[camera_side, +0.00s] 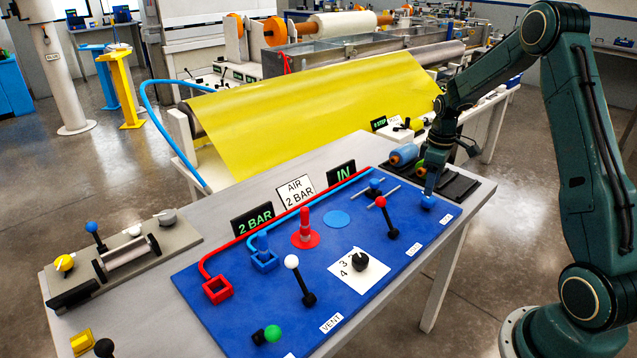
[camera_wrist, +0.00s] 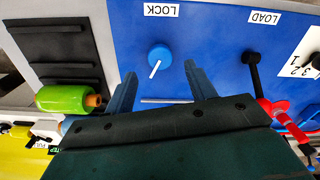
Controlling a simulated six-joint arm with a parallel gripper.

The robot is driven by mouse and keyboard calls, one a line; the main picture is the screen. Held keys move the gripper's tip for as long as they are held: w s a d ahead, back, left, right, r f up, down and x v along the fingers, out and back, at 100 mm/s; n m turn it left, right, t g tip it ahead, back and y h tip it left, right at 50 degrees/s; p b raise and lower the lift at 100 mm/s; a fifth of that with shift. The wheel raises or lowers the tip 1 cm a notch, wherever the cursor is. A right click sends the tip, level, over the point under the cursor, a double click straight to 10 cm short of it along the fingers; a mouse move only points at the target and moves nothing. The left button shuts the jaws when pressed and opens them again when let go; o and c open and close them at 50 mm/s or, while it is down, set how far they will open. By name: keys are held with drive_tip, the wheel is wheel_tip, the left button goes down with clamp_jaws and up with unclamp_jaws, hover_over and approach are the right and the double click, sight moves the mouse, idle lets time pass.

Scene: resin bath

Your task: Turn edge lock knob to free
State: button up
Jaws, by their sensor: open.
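The edge lock knob (camera_wrist: 159,54) is a round blue knob with a white pointer line, beside the LOCK label (camera_wrist: 163,10) on the blue panel. In the wrist view its pointer slants toward the lower left. The knob (camera_side: 428,202) also shows at the panel's right end in the side view. My gripper (camera_wrist: 160,68) is open, its two blue fingers apart, with the knob just ahead of and between the fingertips. In the side view my gripper (camera_side: 431,182) points down close above the knob. Nothing is held, and no contact with the knob can be made out.
A red-knobbed lever (camera_side: 387,217) stands left of the knob, near the LOAD label. A thin crossbar (camera_wrist: 167,100) lies between the fingers in the wrist view. A black rack (camera_side: 455,184) with green (camera_wrist: 68,99) and blue rollers stands close behind my gripper. The panel's front edge is clear.

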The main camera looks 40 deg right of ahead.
sight(429, 199)
drive_tip(key=shift+f, duration=2.55)
drive_tip(key=c, duration=1)
